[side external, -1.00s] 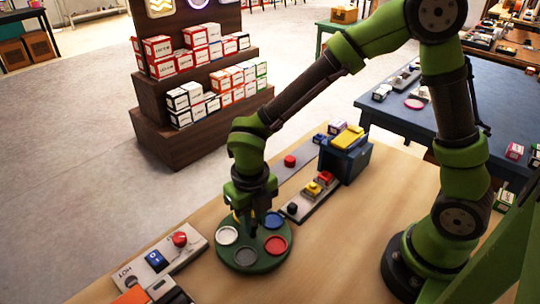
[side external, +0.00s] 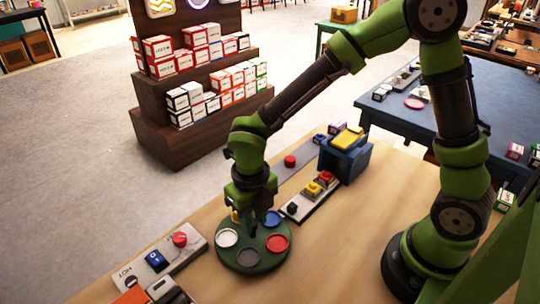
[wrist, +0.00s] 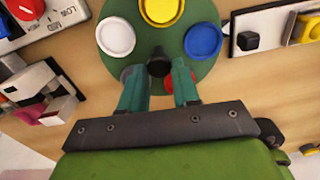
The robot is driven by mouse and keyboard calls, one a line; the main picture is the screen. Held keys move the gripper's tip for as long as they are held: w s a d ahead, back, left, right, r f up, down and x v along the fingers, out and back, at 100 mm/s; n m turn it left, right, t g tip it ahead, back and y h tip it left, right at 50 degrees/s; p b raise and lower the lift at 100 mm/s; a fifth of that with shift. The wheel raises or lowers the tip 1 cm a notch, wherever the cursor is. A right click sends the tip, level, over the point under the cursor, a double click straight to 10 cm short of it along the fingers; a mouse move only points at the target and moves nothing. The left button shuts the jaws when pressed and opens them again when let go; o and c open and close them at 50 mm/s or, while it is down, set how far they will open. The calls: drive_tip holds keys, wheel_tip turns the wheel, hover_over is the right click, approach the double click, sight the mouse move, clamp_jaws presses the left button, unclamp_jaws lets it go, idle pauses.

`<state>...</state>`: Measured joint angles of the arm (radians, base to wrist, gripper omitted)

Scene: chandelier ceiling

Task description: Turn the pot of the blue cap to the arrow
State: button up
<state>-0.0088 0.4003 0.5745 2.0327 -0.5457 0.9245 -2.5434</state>
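A round green turntable (side external: 250,267) carries the coloured round pots. The blue pot (side external: 273,218) is at its upper right; it also shows on the right in the wrist view (wrist: 203,40). The red pot (side external: 277,243), grey pot (side external: 248,257) and white pot (side external: 227,238) also show. The yellow pot (wrist: 161,9) is at the top of the wrist view. My gripper (wrist: 158,72) points down at the turntable's middle, its teal fingers close on both sides of the black centre knob (wrist: 158,63). The fingers partly cover the red and grey pots in the wrist view. I cannot make out an arrow.
A panel with a red knob and blue switch (side external: 156,261) lies at the left. A strip with black, red and yellow buttons (side external: 312,195) and a blue box with a yellow top (side external: 346,155) stand behind right. Bare wood lies right of the turntable (side external: 340,250).

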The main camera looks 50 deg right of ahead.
sight(262, 232)
drive_tip(key=o, duration=0.3)
drive_tip(key=shift+o, duration=0.2)
wheel_tip(262, 232, up, 17)
idle(0.4)
drive_tip(key=s+d+n+t+y, duration=0.1)
drive_tip(key=s+d+n+t, duration=0.2)
drive_tip(key=d+n, duration=0.4)
drive_tip(key=s+d+r+n+t+y, duration=0.1)
drive_tip(key=s+d+n+t, duration=0.3)
drive_tip(key=n, duration=2.2)
drive_tip(key=s+d, duration=0.1)
drive_tip(key=d, duration=0.2)
drive_tip(key=shift+s, duration=0.2)
